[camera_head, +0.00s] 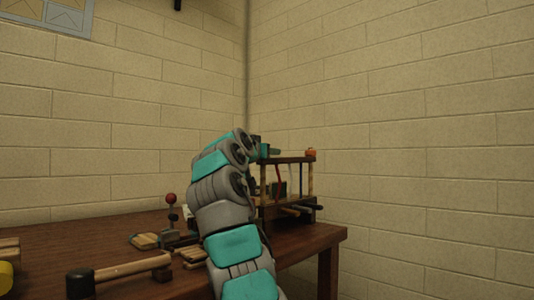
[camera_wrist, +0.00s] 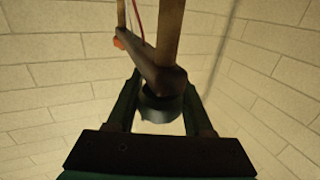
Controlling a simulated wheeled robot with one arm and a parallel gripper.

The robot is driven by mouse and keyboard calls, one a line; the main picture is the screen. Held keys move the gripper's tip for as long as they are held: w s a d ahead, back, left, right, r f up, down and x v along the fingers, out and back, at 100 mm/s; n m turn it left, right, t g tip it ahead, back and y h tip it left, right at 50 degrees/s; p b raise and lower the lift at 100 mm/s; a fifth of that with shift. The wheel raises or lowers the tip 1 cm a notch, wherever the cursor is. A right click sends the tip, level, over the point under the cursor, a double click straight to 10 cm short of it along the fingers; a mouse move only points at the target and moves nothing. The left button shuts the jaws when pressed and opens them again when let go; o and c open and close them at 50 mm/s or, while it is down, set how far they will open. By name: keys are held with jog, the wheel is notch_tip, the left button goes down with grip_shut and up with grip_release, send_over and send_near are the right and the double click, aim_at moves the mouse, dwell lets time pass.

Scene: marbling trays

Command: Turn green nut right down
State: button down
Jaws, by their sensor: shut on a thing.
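A wooden rack (camera_head: 291,159) stands at the far right of the table, with two posts and a dark top bar. My gripper (camera_wrist: 160,92) is at the bar's near end in the wrist view, its two dark green fingers closed around a dark round nut (camera_wrist: 161,108). The nut sits at the end of the bar, in line with a post, and looks nearly black in this light. In the head view my arm hides most of this spot, and I cannot tell the nut there from the gripper. How far the nut is threaded down cannot be told.
An orange nut (camera_head: 310,153) tops the rack's right post. Brick walls (camera_head: 400,120) close in behind and at the right.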

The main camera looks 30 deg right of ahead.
jog(key=shift+w+a+n+t+y+b, duration=0.1)
jog(key=shift+a+n+t+y+b, duration=0.05)
jog(key=shift+n+t+y+b, duration=0.7)
jog(key=shift+w+a+n+t+y+b, duration=0.2)
jog(key=shift+n+t+y+b, duration=0.35)
jog(key=shift+y, duration=0.55)
jog(key=shift+w+a+n+t+y+b, duration=0.15)
jog(key=shift+n+t+y+b, duration=0.4)
jog(key=shift+n+t+y, duration=0.35)
jog(key=shift+s, duration=0.1)
jog(key=shift+c, duration=1.4)
grip_release()
jog(key=shift+b+v, duration=0.55)
jog(key=shift+v, duration=0.75)
jog(key=shift+b+v, duration=0.3)
jog(key=shift+v, duration=2.3)
